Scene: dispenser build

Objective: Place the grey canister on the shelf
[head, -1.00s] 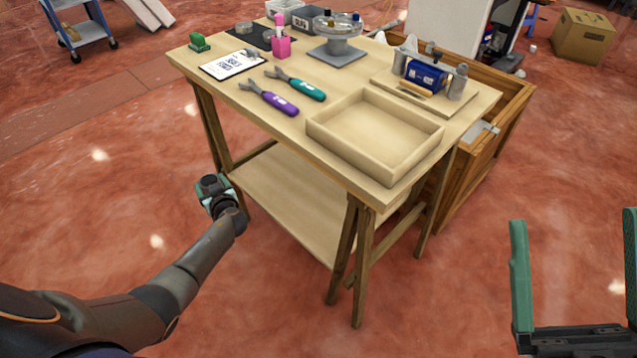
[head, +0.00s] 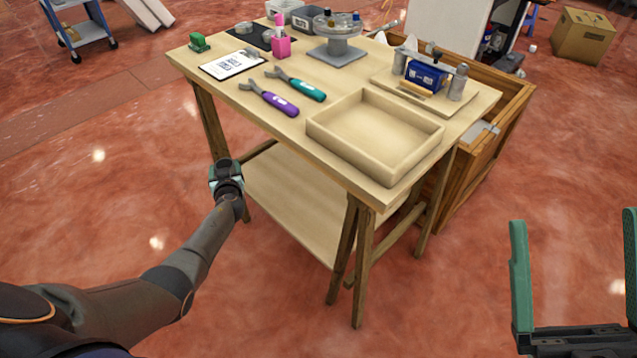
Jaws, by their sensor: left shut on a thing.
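My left gripper (head: 226,176) is at the left end of the workbench, beside the front left leg and close to the lower shelf's left edge. It is shut on what looks like the grey canister, which is mostly hidden by the fingers and wrist. The lower shelf (head: 295,205) is a bare pale wooden board under the tabletop. I cannot tell whether the gripper is over its edge or in front of it. My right gripper (head: 574,224) is open and empty at the lower right, its green fingers wide apart, away from the bench.
The tabletop holds an empty wooden tray (head: 375,128), purple pliers (head: 270,98), teal pliers (head: 296,84), a clipboard (head: 232,65), a pink bottle (head: 281,43) and a board with a blue block (head: 426,76) and grey cylinders. A wooden crate (head: 478,160) stands at right. Legs flank the shelf.

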